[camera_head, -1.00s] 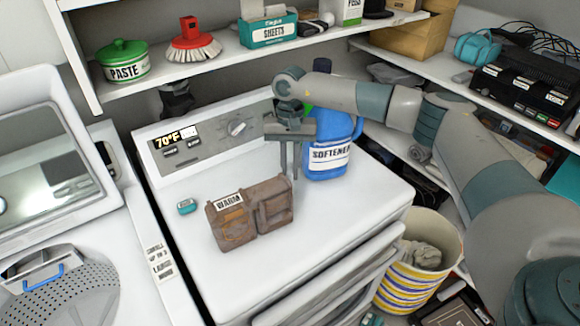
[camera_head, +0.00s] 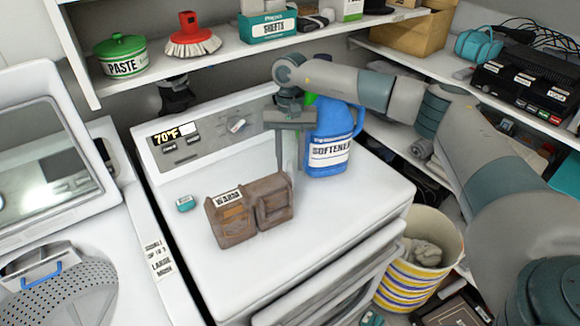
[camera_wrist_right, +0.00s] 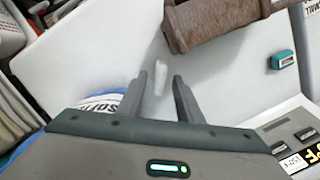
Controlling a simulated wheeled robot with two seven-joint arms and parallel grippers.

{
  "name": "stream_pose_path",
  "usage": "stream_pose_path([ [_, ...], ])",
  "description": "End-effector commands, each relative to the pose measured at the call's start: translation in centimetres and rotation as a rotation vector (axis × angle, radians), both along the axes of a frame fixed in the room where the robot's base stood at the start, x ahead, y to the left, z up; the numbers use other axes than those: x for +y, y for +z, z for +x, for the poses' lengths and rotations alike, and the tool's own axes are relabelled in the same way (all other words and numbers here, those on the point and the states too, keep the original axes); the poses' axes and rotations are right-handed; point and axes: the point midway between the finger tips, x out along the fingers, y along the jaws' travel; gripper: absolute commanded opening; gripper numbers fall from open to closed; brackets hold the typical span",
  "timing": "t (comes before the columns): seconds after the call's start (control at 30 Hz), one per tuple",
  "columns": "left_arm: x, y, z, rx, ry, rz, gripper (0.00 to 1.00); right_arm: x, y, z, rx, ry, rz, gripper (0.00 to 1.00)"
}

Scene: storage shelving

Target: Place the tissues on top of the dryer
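The white dryer (camera_head: 330,235) stands in the middle of the head view, its flat top partly clear. A teal and white box marked SHEETS (camera_head: 268,27) sits on the upper shelf; I cannot tell whether it is the tissues. A small teal item (camera_head: 186,203) lies on the dryer top and also shows in the right wrist view (camera_wrist_right: 282,60). My right gripper (camera_head: 290,168) is over the dryer, beside the blue softener bottle. Its fingers (camera_wrist_right: 161,88) are apart. A small white patch (camera_wrist_right: 161,78) shows between them; I cannot tell whether it is an object or a reflection. My left gripper is out of view.
A brown pair of containers marked WARM (camera_head: 235,220) and the blue softener bottle (camera_head: 333,140) stand on the dryer. A washer (camera_head: 60,240) is at left, a striped basket (camera_head: 420,262) at right. The upper shelf (camera_head: 215,63) holds a green pot (camera_head: 121,58) and red brush (camera_head: 191,37).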

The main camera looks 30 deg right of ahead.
Motion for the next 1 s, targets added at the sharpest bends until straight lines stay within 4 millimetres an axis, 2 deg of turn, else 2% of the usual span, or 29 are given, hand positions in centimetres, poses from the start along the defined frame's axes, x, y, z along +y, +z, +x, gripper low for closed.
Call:
stream_pose_path([
  [0.03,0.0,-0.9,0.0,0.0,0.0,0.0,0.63,-0.1,0.4,0.2,-0.004,0.0,0.0,0.33],
  [0.3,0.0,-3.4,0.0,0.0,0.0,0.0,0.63,-0.4,5.2,0.8,-0.004,0.001,0.0,0.33],
  [0.53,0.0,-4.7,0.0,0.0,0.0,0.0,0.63,-0.7,8.6,1.2,-0.002,0.0,-0.001,0.33],
  [0.7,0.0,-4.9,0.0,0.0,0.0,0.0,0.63,-0.7,9.7,1.3,0.0,0.001,-0.001,0.33],
  [1.0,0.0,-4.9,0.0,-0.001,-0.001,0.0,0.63,-0.7,10.0,1.3,0.0,0.001,-0.001,0.33],
])
